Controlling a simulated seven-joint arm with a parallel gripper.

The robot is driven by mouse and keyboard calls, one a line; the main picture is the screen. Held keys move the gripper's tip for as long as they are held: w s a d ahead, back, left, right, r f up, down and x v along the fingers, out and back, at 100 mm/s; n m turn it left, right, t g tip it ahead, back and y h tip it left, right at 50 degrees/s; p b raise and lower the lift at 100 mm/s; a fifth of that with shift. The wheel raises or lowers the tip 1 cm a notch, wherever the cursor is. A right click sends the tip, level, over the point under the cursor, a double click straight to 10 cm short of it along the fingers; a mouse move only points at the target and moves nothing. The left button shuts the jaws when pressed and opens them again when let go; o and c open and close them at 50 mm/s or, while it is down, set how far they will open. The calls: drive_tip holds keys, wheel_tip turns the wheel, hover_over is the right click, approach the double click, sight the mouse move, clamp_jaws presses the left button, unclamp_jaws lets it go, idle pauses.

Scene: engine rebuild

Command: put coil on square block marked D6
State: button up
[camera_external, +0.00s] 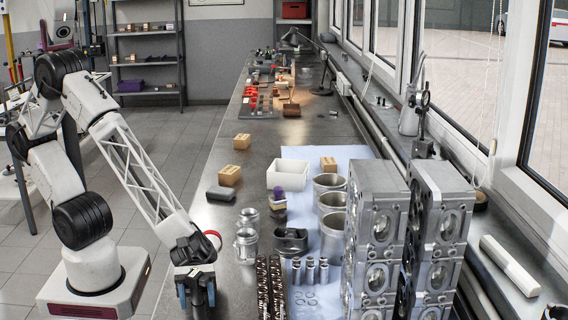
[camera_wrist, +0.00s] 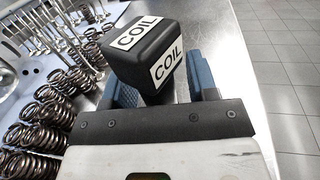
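The coil (camera_wrist: 148,52) is a black block with white COIL labels on two faces, tilted in the wrist view. It lies just beyond and between the two blue finger pads of my gripper (camera_wrist: 163,88). The fingers are apart, with a gap beside the right one; I cannot tell whether the left one touches it. In the external view my gripper (camera_external: 197,293) points down at the bench's near left edge, and the coil is not made out there. Wooden blocks stand on the bench, at the back (camera_external: 242,141), nearer (camera_external: 229,175) and on the blue cloth (camera_external: 328,163); their markings are unreadable, so D6 cannot be picked out.
Valve springs (camera_wrist: 40,115) and valves lie left of my gripper. Metal cylinders (camera_external: 246,243), a piston (camera_external: 290,240), a white box (camera_external: 288,176) and tall engine blocks (camera_external: 375,240) crowd the near bench. A dark grey block (camera_external: 220,193) lies near the left edge.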

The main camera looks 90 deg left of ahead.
drive_tip(key=shift+r, duration=0.15)
drive_tip(key=shift+s+a, duration=0.15)
drive_tip(key=shift+a, duration=0.75)
drive_tip(key=shift+s+a, duration=0.35)
drive_tip(key=shift+a, duration=1.3)
drive_tip(key=shift+s+a, duration=0.35)
drive_tip(key=shift+a, duration=1.3)
drive_tip(key=shift+s+a, duration=0.35)
drive_tip(key=shift+a, duration=1.3)
